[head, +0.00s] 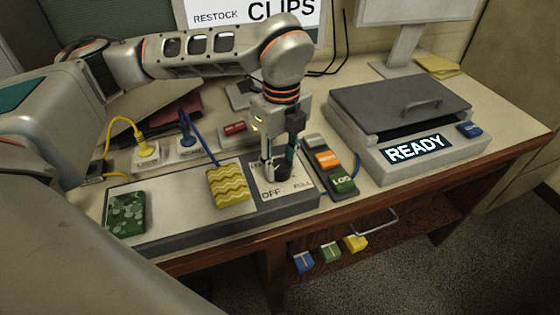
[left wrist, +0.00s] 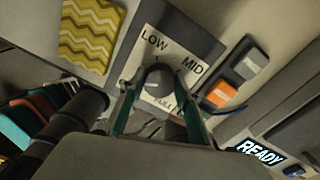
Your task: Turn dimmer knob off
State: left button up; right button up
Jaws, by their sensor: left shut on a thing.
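The dimmer knob (head: 283,172) is a dark round knob on a pale dial plate (head: 273,193) marked OFF and FULL. My left gripper (head: 280,165) points down over the dial and is shut on the knob, one finger on each side. It also shows in the left wrist view (left wrist: 160,105). The knob's pointer is too hidden to read its setting. My right gripper is not in view.
A yellow wavy-patterned block (head: 228,185) and a green patterned block (head: 126,212) lie left of the dial. A button strip (head: 331,165) stands close on its right. A grey machine (head: 400,125) with a READY display is further right. Cables and plugs (head: 147,149) lie behind.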

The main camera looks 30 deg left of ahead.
aim_at(281, 164)
pick_arm(q)
jog(key=shift+s+f, duration=0.1)
dwell(0.3)
jog(key=o, duration=1.1)
jog(key=shift+r, duration=0.6)
notch_tip(281, 164, up, 11)
jog(key=shift+w, duration=0.2)
jog(key=shift+d+f, duration=0.1)
